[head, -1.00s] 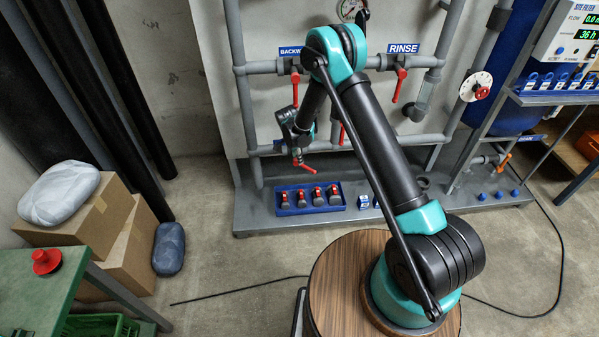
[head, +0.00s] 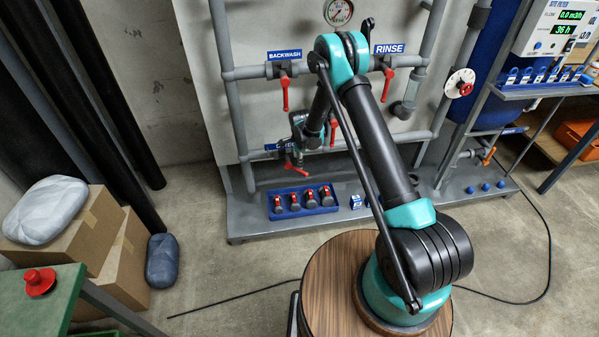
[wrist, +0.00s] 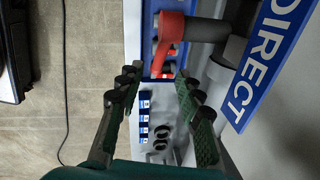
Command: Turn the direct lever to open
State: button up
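The DIRECT sign (wrist: 268,60), blue with white letters, is at the right in the wrist view; in the head view my arm partly covers it. The direct lever (wrist: 172,32) is red, on a grey stem beside the sign, with its handle pointing toward my gripper. The lever also shows in the head view (head: 296,169), just below my wrist. My gripper (wrist: 153,90) is open, its dark green fingers with black pads well apart and nothing between them. The lever appears ahead of the fingertips; I cannot tell the exact gap.
The backwash lever (head: 285,94) and rinse lever (head: 387,84) hang on the upper pipe. A blue tray (head: 279,211) of red-topped parts sits on the ledge below. A gauge (head: 338,12) is above. Boxes (head: 122,268) stand at left; the floor between is mostly clear, with a cable.

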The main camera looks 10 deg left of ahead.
aim_at(299, 171)
jog(key=f, duration=0.5)
jog(key=w+f, duration=0.1)
jog(key=f, duration=0.2)
jog(key=shift+w+a+f, duration=0.1)
jog(key=shift+f, duration=0.15)
grip_shut()
